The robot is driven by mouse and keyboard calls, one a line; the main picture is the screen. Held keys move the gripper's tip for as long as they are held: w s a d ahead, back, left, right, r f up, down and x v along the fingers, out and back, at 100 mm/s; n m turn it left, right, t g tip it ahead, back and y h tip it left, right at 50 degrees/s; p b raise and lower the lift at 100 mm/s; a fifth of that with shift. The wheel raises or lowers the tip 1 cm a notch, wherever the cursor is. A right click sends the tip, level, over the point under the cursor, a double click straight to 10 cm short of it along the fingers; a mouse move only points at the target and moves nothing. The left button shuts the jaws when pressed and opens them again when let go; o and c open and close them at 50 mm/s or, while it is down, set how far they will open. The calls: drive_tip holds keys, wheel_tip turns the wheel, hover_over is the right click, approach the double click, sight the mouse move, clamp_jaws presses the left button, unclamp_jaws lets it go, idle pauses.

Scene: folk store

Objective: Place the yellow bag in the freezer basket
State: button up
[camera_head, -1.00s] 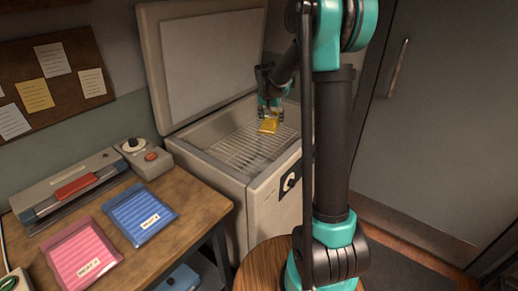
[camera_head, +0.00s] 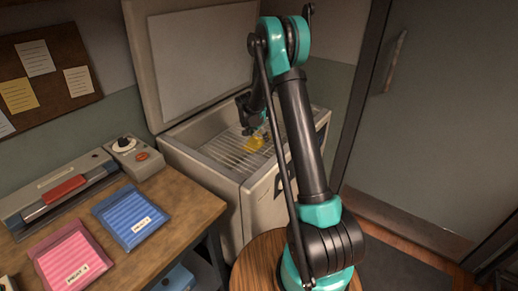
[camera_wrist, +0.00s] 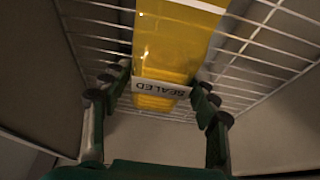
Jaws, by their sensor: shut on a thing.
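The yellow bag (camera_head: 255,143) is inside the open chest freezer, at the wire basket (camera_head: 215,150). In the wrist view the yellow bag (camera_wrist: 172,45) has a white label reading "SEALED", upside down. My gripper (camera_head: 248,129) is shut on the near end of the bag, with a fingertip on each side, as the wrist view (camera_wrist: 160,85) shows. The white wires of the basket (camera_wrist: 265,55) run behind the bag. I cannot tell whether the bag touches the wires. My arm hides part of the freezer's right side.
The freezer lid (camera_head: 200,55) stands open at the back. The freezer's front wall (camera_head: 265,195) and rim surround the basket. A wooden table (camera_head: 185,210) at left holds a blue bag (camera_head: 130,215), a pink bag (camera_head: 70,260) and a sealing machine (camera_head: 60,190).

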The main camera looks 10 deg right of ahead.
sight(261, 152)
drive_tip(key=shift+f, duration=3.25)
drive_tip(key=shift+f, duration=0.1)
drive_tip(key=o, duration=1.3)
